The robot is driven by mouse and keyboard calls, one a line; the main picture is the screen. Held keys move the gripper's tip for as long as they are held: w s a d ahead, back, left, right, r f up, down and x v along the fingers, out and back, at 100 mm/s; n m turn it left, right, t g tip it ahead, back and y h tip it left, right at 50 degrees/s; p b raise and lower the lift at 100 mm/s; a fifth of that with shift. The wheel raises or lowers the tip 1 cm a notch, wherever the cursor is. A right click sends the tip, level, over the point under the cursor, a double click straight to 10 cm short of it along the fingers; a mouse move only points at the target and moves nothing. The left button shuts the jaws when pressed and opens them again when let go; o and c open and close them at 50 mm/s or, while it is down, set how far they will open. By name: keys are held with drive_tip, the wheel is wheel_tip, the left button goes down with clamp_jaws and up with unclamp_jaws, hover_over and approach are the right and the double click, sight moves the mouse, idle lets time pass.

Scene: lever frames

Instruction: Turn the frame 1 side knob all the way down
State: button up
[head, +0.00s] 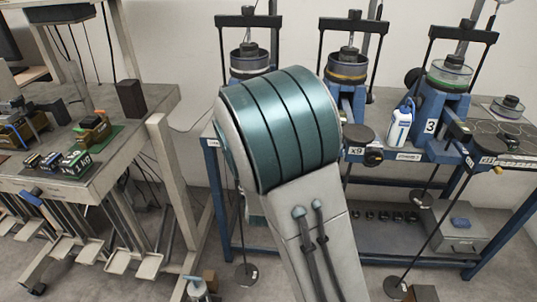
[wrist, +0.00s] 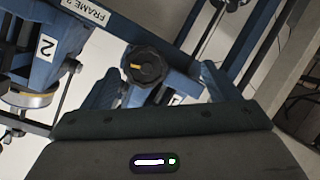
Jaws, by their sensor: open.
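A round black knob (wrist: 147,67) with an orange mark shows in the wrist view, on a blue frame part. The mark points to the left of that picture. No number for this knob is readable. My gripper (wrist: 163,80) is open, with one finger on each side of the knob in the picture. I cannot tell whether the fingers touch it or how far away it is. In the head view my arm covers the lower part of the leftmost lever frame, and its knob and my gripper are hidden there. The top of that frame (head: 249,62) shows above the arm.
A frame marked 2 (wrist: 47,46) and a FRAME label (wrist: 88,12) lie left in the wrist view. A cluttered bench (head: 150,108) stands left.

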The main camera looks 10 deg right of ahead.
drive_tip(key=w+d+n+t, duration=0.1)
drive_tip(key=w, duration=0.2)
drive_tip(key=w+d+n+t+h, duration=0.1)
drive_tip(key=w, duration=0.3)
drive_tip(key=w+d+t+h, duration=0.1)
drive_tip(key=w, duration=0.2)
drive_tip(key=shift+w+r+n+t+b, duration=0.15)
drive_tip(key=shift+w+n+t+b, duration=0.05)
drive_tip(key=shift+n+t+b, duration=0.2)
drive_tip(key=shift+s+a, duration=0.1)
drive_tip(key=c, duration=1.2)
drive_tip(key=shift+c, duration=0.2)
